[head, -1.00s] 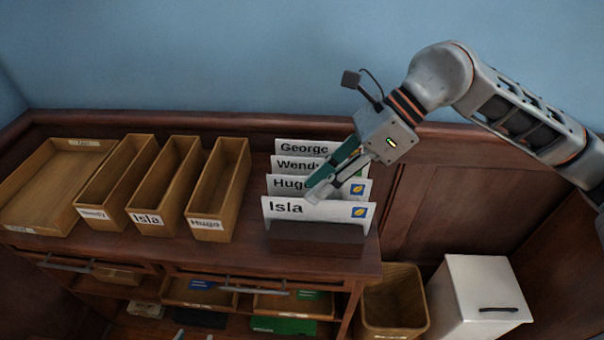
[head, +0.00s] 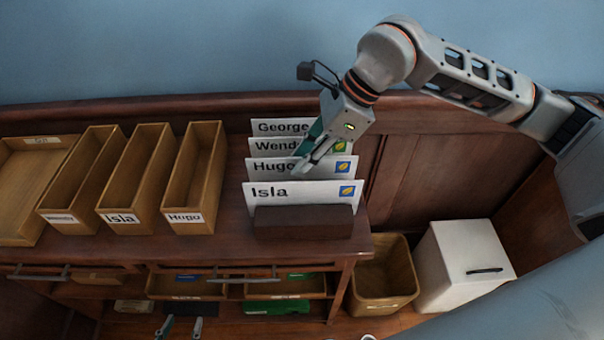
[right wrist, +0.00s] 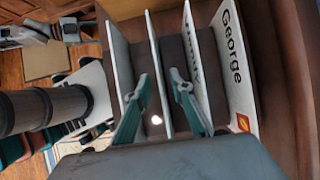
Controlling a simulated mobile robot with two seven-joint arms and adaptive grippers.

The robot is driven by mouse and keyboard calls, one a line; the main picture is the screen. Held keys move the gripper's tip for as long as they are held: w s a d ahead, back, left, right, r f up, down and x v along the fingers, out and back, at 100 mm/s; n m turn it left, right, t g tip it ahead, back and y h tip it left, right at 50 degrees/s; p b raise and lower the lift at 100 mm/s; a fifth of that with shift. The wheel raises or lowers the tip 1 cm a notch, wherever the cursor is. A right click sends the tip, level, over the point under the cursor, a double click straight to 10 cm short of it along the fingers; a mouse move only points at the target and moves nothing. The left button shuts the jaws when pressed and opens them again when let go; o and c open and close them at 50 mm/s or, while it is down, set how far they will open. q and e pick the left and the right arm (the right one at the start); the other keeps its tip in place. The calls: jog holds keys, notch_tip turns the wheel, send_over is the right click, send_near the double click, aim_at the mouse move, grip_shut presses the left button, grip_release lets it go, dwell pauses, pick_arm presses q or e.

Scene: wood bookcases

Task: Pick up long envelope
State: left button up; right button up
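Several white envelopes stand upright one behind another in a dark wooden holder (head: 304,222): Isla (head: 304,194) in front, then Hugo (head: 272,167), Wendy (head: 272,146) and George (head: 280,127). None is marked as the long one.
Wooden trays labelled Isla (head: 137,180), Hugo (head: 195,180) and another name (head: 85,180) stand left of the holder. A wider tray (head: 25,210) is at far left. A wooden bin (head: 385,280) and white box (head: 465,265) stand lower right. A wood panel rises behind.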

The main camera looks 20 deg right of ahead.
jog(key=shift+a+f, duration=0.1)
jog(key=shift+f, duration=0.1)
grip_shut()
notch_tip(320, 180, up, 20)
jog(key=p, duration=0.1)
dwell(0.6)
